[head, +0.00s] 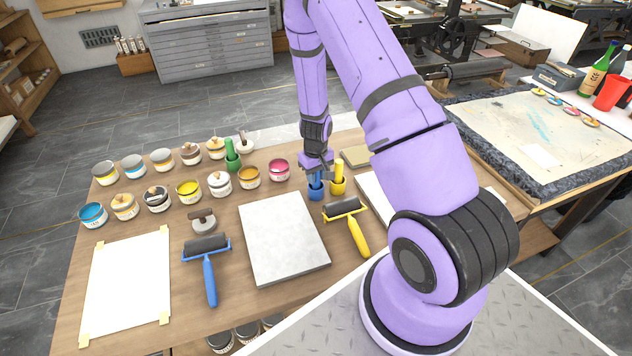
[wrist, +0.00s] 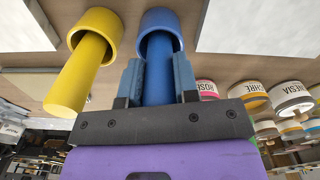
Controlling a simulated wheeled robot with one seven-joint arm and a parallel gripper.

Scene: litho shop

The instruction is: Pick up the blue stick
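The blue stick (wrist: 158,75) stands in a small blue cup (wrist: 160,22), its lower end inside the cup. In the head view the blue stick (head: 316,180) is mostly hidden under my gripper (head: 317,172), and the blue cup (head: 316,192) stands on the wooden table. In the wrist view my gripper (wrist: 158,80) has one finger on each side of the stick. The pads lie against it with no clear gap, so the gripper looks shut on the stick.
A yellow stick (wrist: 78,75) in a yellow cup (wrist: 97,22) stands close beside the blue cup. A pink-labelled can (head: 279,169) is to the left. A grey slab (head: 283,238) and a yellow roller (head: 347,212) lie in front. A green stick (head: 231,150) stands farther left.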

